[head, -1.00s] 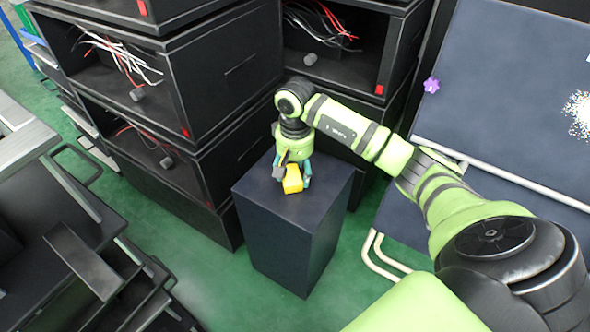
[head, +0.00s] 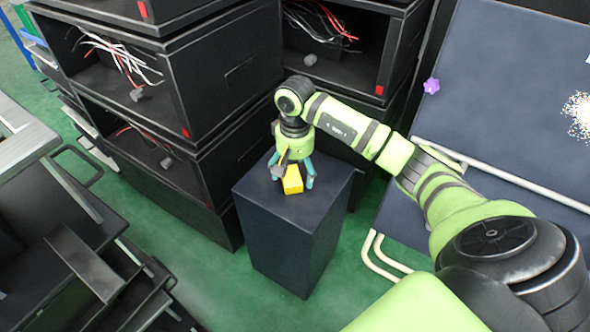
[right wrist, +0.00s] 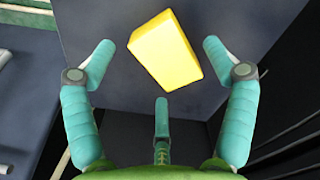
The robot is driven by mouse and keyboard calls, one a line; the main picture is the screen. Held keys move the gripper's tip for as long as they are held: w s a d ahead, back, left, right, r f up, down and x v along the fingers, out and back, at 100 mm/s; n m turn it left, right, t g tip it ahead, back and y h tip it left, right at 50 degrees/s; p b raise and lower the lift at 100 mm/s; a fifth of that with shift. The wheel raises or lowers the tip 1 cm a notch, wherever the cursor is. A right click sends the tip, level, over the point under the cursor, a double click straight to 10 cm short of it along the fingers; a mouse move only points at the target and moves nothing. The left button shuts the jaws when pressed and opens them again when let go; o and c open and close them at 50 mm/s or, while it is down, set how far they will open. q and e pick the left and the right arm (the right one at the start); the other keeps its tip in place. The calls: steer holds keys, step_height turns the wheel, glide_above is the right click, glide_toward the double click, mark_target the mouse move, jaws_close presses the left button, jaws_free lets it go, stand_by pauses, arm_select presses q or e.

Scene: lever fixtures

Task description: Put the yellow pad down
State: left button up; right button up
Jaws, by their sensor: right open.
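The yellow pad (head: 292,180) is a small yellow block on the top of a dark pedestal (head: 300,250). My right gripper (head: 293,183) is above the pedestal, its teal fingers on both sides of the pad. In the right wrist view the pad (right wrist: 166,50) lies a little turned between and beyond the fingertips of the open gripper (right wrist: 160,70). A gap shows between the pad and each finger. A third finger (right wrist: 162,125) is below the pad and apart from it. My left gripper is in neither view.
Stacked black open-fronted boxes (head: 225,85) with loose wires stand behind and left of the pedestal. A dark panel (head: 500,80) with a purple piece (head: 431,86) is at right. Metal furniture (head: 85,265) fills the lower left. Green floor is clear around the pedestal's front.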

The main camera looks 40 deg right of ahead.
mark_target(295, 175)
step_height(295, 175, up, 2)
steer(key=shift+w+r, duration=0.1)
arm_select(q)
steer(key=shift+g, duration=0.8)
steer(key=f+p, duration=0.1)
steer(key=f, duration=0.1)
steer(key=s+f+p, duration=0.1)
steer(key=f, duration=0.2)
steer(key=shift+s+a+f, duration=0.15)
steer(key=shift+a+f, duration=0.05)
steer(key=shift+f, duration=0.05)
arm_select(e)
step_height(295, 175, up, 9)
steer(key=shift+r, duration=0.2)
